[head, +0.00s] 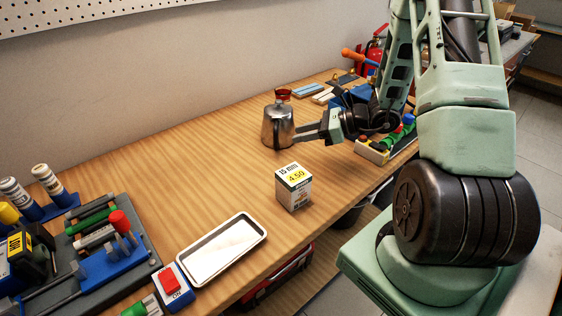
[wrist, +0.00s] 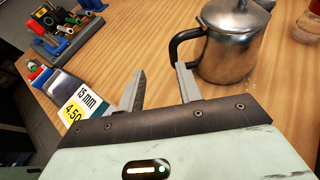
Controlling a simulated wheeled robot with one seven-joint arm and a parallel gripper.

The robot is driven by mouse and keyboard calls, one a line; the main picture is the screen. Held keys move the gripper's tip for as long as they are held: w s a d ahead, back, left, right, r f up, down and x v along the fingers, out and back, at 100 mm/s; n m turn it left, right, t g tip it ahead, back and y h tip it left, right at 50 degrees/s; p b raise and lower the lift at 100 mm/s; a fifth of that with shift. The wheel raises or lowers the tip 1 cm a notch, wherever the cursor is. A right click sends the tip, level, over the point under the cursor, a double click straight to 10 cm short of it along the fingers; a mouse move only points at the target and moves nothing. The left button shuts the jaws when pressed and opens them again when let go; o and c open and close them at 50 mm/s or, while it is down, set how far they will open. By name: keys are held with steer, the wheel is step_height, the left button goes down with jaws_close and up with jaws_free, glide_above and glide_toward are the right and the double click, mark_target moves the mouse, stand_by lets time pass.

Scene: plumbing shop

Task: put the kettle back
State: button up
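The kettle (head: 275,128) is a silver metal pot standing upright on the wooden workbench. In the wrist view the kettle (wrist: 230,55) shows at the upper right, with its dark handle (wrist: 174,45) on the left side. My gripper (head: 308,134) is just right of the kettle in the head view. In the wrist view my gripper (wrist: 160,72) has its two fingers apart with nothing held between them. The right finger's tip is close to the handle; I cannot tell whether they touch.
A small box marked 15 mm, 4.50 (head: 293,187) stands in front of the kettle. A shallow metal tray (head: 181,264) lies nearer, beside a tool rack (head: 112,264). A red-topped jar (head: 283,92) is behind the kettle. The bench left of the kettle is clear.

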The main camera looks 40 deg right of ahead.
steer(key=s+a+r+n+g, duration=0.25)
steer(key=a+n+g, duration=0.2)
steer(key=a, duration=0.35)
steer(key=s+a+r+n+g+y, duration=0.1)
steer(key=s+a+r+n+g, duration=0.15)
steer(key=a+n, duration=0.45)
steer(key=s+a+r+n+g, duration=0.1)
steer(key=s+a+n+g, duration=0.25)
steer(key=a, duration=0.45)
steer(key=s+a+r+n+h, duration=0.2)
steer(key=s+a+n+h, duration=0.2)
steer(key=s+n, duration=0.3)
steer(key=s+a+r+n+h, duration=0.2)
steer(key=s+a+n+h, duration=0.3)
steer(key=n, duration=0.9)
steer(key=shift+s, duration=1.1)
